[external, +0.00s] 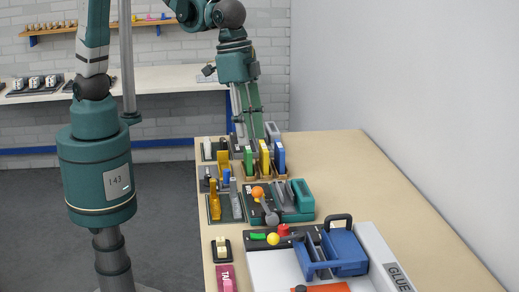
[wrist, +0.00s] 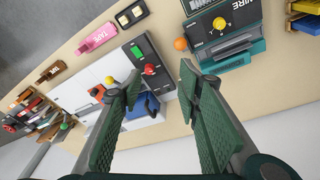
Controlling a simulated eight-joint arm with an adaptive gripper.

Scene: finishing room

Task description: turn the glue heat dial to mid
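A white glue station with a "GLUE" label (external: 398,278) stands at the near end of the bench. Its dark panel carries a red knob (external: 284,231), a yellow ball (external: 273,239) and a green piece (external: 258,236). My gripper (wrist: 156,84) is open and empty, fingers wide apart.
A teal station labelled "WIRE" (wrist: 214,10) has a round dial with a yellow pointer (wrist: 219,22) and an orange ball (wrist: 180,43). A blue-handled device (external: 345,252) stands on the glue station. Coloured holders crowd the far end. The bench's right side (external: 375,195) is clear.

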